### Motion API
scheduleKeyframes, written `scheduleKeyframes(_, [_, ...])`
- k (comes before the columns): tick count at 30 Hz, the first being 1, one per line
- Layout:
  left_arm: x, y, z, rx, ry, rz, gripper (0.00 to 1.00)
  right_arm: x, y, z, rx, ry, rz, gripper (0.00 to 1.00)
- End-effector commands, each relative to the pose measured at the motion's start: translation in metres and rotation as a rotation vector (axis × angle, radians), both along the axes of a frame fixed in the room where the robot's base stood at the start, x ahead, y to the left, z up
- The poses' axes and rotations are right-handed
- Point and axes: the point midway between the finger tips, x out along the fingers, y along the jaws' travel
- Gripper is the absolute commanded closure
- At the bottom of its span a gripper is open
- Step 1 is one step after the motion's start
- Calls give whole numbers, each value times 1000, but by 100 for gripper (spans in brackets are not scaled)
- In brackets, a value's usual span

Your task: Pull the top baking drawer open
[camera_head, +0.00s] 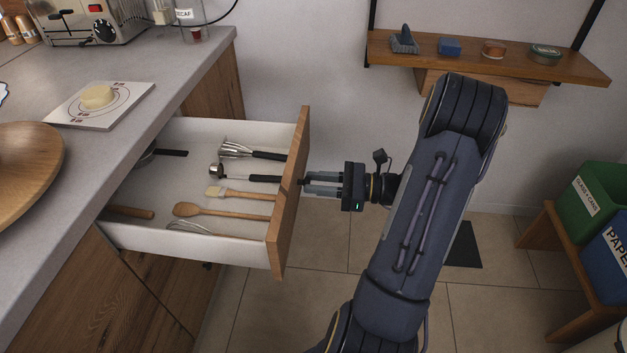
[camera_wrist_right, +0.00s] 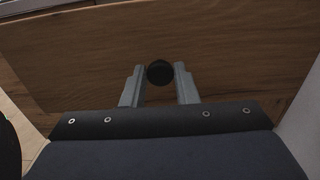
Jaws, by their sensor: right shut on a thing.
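The top baking drawer (camera_head: 160,225) is pulled well out from under the grey counter in the head view. My right gripper (camera_head: 309,184) is at the outer face of the drawer's wooden front (camera_head: 290,200). In the right wrist view its two fingers stand on either side of a round black knob (camera_wrist_right: 160,72) on that front, shut on it. The knob is mostly hidden in the head view. My left gripper is not in view.
A wall shelf (camera_head: 480,58) is at the back right. Green (camera_head: 592,200) and blue (camera_head: 612,262) bins stand at the far right. Tiled floor lies below the drawer.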

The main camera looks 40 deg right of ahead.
Motion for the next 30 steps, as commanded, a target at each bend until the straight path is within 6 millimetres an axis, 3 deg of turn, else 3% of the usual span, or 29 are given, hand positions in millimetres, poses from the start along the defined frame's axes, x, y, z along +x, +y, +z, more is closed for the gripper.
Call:
scheduleKeyframes(7, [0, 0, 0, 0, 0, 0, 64, 0, 0, -1, 0, 2, 2, 100])
scheduleKeyframes(8, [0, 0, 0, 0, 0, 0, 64, -1, 0, -1, 0, 2, 2, 72])
scheduleKeyframes(12, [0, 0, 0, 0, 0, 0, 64, 0, 0, -1, 0, 2, 1, 54])
scheduleKeyframes(23, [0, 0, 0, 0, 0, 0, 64, -4, -4, 0, -1, 1, -2, 53])
scheduleKeyframes(30, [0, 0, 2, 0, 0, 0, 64, -34, -28, -1, -2, 4, -5, 53])
